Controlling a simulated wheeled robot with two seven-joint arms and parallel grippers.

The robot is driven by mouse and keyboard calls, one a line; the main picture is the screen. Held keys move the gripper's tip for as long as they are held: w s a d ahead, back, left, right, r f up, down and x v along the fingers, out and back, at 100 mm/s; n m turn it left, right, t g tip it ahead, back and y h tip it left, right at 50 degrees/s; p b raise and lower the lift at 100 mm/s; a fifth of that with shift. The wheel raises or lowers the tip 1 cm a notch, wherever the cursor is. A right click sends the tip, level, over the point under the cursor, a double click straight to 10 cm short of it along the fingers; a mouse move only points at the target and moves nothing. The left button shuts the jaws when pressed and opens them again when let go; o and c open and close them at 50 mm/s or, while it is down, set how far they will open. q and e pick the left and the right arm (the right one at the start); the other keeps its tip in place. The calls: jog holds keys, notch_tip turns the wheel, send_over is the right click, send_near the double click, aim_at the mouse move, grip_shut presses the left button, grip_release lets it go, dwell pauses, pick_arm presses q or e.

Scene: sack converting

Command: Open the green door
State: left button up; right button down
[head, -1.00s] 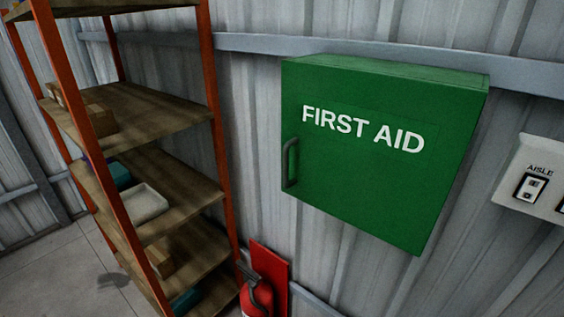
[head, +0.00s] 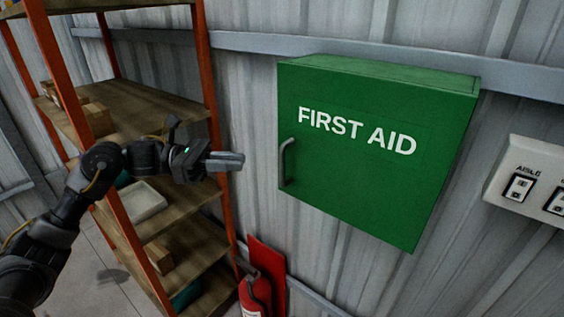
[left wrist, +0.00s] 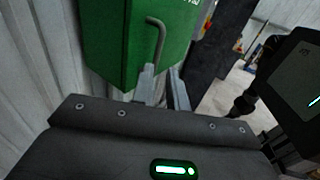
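The green first aid cabinet (head: 360,190) hangs on the corrugated wall, and its front door is shut. A grey bar handle (head: 287,162) stands upright near the door's left edge. My left gripper (head: 240,161) is left of the handle, apart from it, pointing right. In the left wrist view its two fingers (left wrist: 163,76) are spread with an empty gap, and the handle (left wrist: 158,40) shows just beyond them, with the green cabinet (left wrist: 120,45) behind. My right gripper is not in view.
An orange-framed shelf unit (head: 212,100) with boxes and a pale tray (head: 143,203) stands left, behind my left arm. A red fire extinguisher (head: 256,293) is below the cabinet. A white switch panel (head: 530,185) is on the wall at right. Wall space before the door is clear.

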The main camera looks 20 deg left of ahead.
pick_arm(q)
jog(key=p, duration=0.6)
send_over(282, 185)
jog(key=shift+w, duration=0.3)
jog(key=shift+f, duration=0.1)
grip_shut()
